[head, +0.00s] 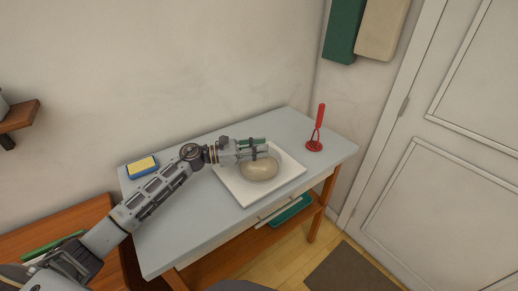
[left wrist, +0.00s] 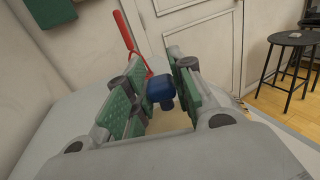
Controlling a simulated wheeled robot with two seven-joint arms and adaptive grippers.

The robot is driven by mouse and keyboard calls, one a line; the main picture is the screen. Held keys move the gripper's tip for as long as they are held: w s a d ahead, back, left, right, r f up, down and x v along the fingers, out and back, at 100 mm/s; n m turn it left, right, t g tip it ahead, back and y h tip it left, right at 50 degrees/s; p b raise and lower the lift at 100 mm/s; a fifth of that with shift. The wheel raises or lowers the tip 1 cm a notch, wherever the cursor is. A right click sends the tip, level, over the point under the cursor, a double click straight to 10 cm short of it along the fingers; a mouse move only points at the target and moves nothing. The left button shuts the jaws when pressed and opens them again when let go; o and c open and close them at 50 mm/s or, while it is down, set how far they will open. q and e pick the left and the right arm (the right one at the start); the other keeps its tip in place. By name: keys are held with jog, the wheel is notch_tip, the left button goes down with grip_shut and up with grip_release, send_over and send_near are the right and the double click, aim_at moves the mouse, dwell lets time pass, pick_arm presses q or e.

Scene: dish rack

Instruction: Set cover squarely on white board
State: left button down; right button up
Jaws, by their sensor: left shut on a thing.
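The cover is a beige dome (head: 260,170) over the right middle part of the white board (head: 242,194), which lies on the table. Whether its rim touches the board I cannot tell. Its blue knob (left wrist: 160,88) shows between the green-padded fingers in the left wrist view. My left gripper (head: 262,149) reaches in from the left above the cover and is shut on its knob. The fingers hide the knob and the cover's far side in the head view. My right gripper is not in view.
A blue and yellow sponge (head: 142,166) lies at the table's back left. A red utensil (head: 318,130) stands at the back right. The grey-blue tabletop (head: 180,240) is bare at the front left. A stool (left wrist: 292,60) stands beyond, at the right.

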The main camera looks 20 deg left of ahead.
pick_arm(q)
jog(key=shift+f, duration=0.2)
dwell(0.3)
jog(key=c, duration=1.1)
grip_release()
jog(key=shift+c, duration=0.2)
jog(key=c, duration=0.4)
jog(key=shift+s+a+b, duration=0.15)
jog(key=shift+a+b, duration=0.1)
jog(key=shift+b, duration=0.15)
jog(key=shift+s+a, duration=0.15)
jog(key=shift+a, duration=0.15)
jog(key=shift+s+a+b, duration=0.2)
jog(key=shift+a+b, duration=0.15)
jog(key=shift+s+a, duration=0.25)
jog(key=shift+a, duration=0.15)
